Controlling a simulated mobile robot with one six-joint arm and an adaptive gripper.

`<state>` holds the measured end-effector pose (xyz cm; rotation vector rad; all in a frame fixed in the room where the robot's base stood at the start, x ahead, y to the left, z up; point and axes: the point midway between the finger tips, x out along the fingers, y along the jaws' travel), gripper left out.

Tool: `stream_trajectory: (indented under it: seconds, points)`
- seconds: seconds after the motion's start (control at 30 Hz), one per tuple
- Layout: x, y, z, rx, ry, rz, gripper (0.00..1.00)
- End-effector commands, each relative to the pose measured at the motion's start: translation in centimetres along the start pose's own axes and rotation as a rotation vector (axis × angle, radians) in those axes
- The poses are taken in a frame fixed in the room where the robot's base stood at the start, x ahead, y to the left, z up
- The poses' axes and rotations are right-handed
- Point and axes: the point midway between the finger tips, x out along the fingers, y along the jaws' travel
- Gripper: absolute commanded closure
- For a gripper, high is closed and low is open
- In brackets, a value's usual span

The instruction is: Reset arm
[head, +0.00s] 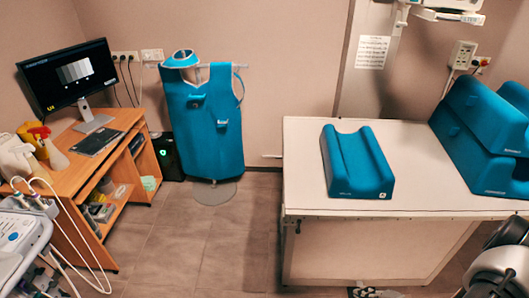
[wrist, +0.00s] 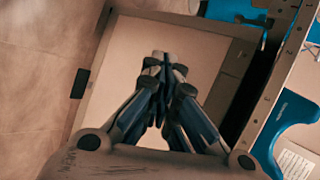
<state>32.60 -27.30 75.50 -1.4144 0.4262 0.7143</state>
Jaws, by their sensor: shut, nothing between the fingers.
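My gripper (wrist: 165,62) shows in the wrist view with its fingers drawn together and nothing between them. It hangs over a pale panel (wrist: 125,75) with a dark edge, and touches nothing that I can make out. In the head view, part of my arm (head: 497,272) shows at the lower right corner, but the fingers cannot be made out there.
A white table (head: 300,160) holds a blue grooved cushion (head: 357,163) and stacked blue cushions (head: 485,130). A wooden desk (head: 75,170) with a monitor (head: 68,78) stands left. A blue apron (head: 207,125) hangs on a stand. The floor (head: 205,235) between is clear.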

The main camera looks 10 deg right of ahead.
Motion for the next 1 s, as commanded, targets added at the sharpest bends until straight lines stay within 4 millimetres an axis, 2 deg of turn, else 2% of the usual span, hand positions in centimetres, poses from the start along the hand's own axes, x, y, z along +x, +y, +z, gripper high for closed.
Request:
stream_trajectory:
  seconds: [0.27, 0.37, 0.43, 0.57, 0.67, 0.8, 0.87, 1.0]
  points:
    - [-1.8, -5.9, -3.6, -0.266, 0.109, 0.160, 1.00]
    - [-2.9, -9.5, -4.7, -0.393, 0.160, 0.235, 1.00]
    - [-4.1, -12.7, -5.1, -0.495, 0.201, 0.297, 1.00]
    - [-7.0, -19.1, -4.3, -0.676, 0.270, 0.409, 1.00]
    - [-9.4, -23.6, -2.3, -0.792, 0.308, 0.480, 1.00]
    - [-13.1, -28.6, 2.1, -0.928, 0.332, 0.559, 1.00]
    - [-14.7, -30.2, 4.5, -0.978, 0.329, 0.585, 1.00]
    - [-18.4, -32.5, 10.8, -1.087, 0.291, 0.620, 1.00]
